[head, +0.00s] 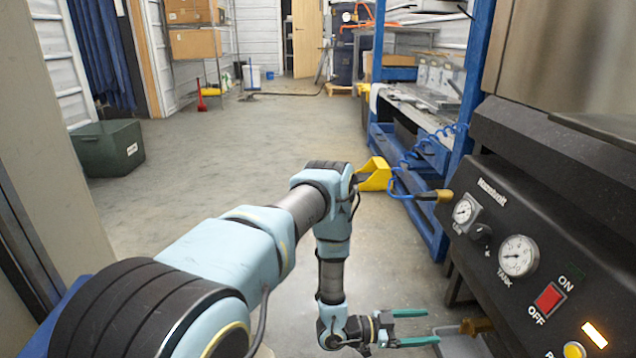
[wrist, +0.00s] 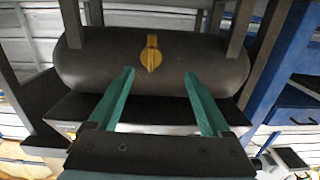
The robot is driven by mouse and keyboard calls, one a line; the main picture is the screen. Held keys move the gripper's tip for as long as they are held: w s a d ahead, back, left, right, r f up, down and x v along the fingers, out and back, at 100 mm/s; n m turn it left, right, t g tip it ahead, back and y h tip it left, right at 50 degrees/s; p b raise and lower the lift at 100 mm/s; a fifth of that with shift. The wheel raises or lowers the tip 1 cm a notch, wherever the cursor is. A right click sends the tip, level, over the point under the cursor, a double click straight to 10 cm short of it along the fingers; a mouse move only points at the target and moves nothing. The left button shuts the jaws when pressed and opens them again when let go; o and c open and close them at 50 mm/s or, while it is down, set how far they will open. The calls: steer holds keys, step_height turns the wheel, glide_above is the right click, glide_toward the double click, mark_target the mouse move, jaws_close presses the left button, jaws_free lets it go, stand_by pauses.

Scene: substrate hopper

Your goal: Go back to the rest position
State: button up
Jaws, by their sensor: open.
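My gripper (head: 412,328) has green fingers that are apart with nothing between them. In the head view it hangs low, left of the black control panel (head: 545,270) and pointing right. In the wrist view the open fingers (wrist: 160,92) point towards a dark rounded tank (wrist: 90,68) with a yellow valve handle (wrist: 151,53) on it. The handle appears beyond the fingertips, and I see no contact.
A dark green bin (head: 107,149) sits at left. The middle floor (head: 240,140) is clear.

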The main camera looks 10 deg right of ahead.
steer(key=w+a+r+n+t+y+p, duration=0.1)
steer(key=w+a+r+n+t+y, duration=0.15)
steer(key=w+r, duration=0.4)
steer(key=w+a+r+n+t+y+p, duration=0.15)
steer(key=w+a+r+y, duration=0.25)
steer(key=w, duration=0.6)
steer(key=w+a+r+n+t+y+p, duration=0.1)
steer(key=w+a+r+n+y+p, duration=0.2)
steer(key=a+r, duration=0.55)
steer(key=w+a+r+n+t+y, duration=0.1)
steer(key=a+r+n+y, duration=0.1)
steer(key=a+r+y, duration=0.45)
steer(key=s+a+r+n+g+y+p, duration=0.1)
steer(key=s+a+r+n+g+p, duration=0.25)
steer(key=s+a+r+n, duration=0.95)
steer(key=s+a+r+m+p, duration=0.1)
steer(key=r+p, duration=1.1)
steer(key=r, duration=0.1)
steer(key=s+a+r+m+p, duration=0.1)
steer(key=s+r+m+p, duration=0.1)
steer(key=r+p, duration=1.1)
steer(key=s+a+r+m+p, duration=0.1)
steer(key=s+r+p, duration=0.1)
steer(key=r+p, duration=1)
step_height(320, 180, up, 2)
steer(key=shift+s+a+p, duration=0.25)
steer(key=shift+p, duration=0.1)
steer(key=shift+c, duration=0.3)
